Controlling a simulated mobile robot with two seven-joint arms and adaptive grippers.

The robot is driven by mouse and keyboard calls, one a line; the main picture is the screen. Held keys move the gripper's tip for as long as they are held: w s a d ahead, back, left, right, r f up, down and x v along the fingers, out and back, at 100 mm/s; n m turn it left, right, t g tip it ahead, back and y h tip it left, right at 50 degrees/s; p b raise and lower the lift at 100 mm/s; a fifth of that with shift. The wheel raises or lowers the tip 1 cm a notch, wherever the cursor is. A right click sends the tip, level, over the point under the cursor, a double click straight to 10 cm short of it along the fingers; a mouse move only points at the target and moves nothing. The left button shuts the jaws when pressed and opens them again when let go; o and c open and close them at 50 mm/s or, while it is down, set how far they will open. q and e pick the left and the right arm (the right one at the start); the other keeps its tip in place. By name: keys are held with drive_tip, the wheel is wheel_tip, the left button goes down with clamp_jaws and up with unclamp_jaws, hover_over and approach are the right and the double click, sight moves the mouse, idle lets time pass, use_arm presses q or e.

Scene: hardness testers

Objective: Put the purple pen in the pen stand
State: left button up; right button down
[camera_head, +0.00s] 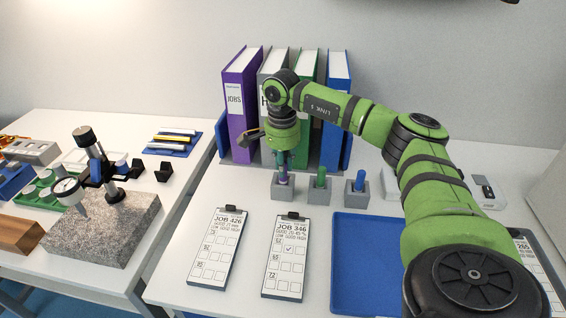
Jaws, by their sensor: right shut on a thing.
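My right gripper (284,168) points straight down over the leftmost of three small grey pen stands (283,192). It is shut on the purple pen (283,179), which is upright, with its lower part at the top of that stand. The gripper hides most of the pen, and I cannot tell how deep its tip sits. A green pen (320,176) stands in the middle grey block (319,196) and a blue pen (360,179) in the right one (357,196). My left gripper is not in view.
Purple, grey, green and blue binders (239,105) stand behind the pen stands. Two job clipboards (217,247) lie in front, with a blue tray (366,260) to their right. A granite block (104,231) with a dial gauge sits on the left table.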

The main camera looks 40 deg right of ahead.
drive_tip(key=shift+f, duration=0.2)
drive_tip(key=c, duration=1.1)
unclamp_jaws()
drive_tip(key=shift+o, duration=0.2)
wheel_tip(320, 180, up, 12)
drive_tip(key=shift+s+a, duration=0.15)
drive_tip(key=shift+a, duration=0.1)
